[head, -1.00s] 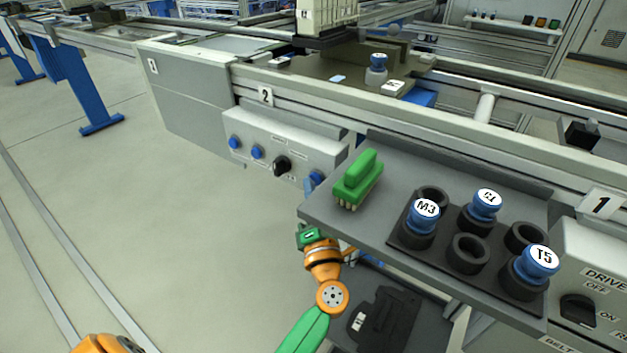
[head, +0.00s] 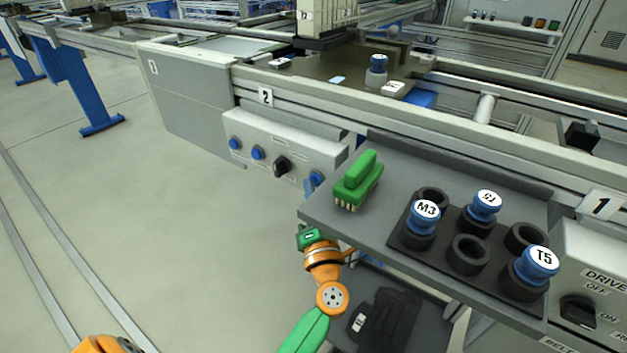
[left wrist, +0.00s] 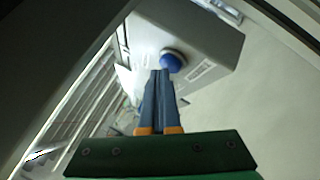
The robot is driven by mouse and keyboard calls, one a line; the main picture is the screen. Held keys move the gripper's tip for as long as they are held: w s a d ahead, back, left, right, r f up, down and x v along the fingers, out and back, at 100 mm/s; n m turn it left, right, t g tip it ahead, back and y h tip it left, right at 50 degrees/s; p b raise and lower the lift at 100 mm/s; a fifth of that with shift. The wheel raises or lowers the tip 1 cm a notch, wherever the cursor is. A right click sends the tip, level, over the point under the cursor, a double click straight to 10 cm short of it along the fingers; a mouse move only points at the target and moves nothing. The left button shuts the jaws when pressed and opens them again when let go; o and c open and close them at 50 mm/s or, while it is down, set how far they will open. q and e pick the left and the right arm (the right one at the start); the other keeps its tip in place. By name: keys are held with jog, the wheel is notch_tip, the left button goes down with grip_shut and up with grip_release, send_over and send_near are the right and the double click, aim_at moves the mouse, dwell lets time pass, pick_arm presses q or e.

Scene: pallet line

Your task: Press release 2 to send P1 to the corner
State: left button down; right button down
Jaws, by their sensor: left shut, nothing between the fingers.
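The grey control box (head: 240,125) below the number 2 plate (head: 265,97) has two blue buttons on its left part, a black knob (head: 282,166) and a blue shape (head: 317,179) at its right end. I cannot tell whether that shape is a button or my fingertips. My left gripper (left wrist: 161,76) is shut and empty, its tips close to a blue button (left wrist: 172,61) on a grey box; contact cannot be told. In the head view its fingers are largely hidden by the grey shelf. No P1 label is readable. My right gripper is not in view.
The conveyor line runs behind. Open floor lies to the left.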

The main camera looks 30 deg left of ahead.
pick_arm(q)
jog(key=shift+s, duration=0.65)
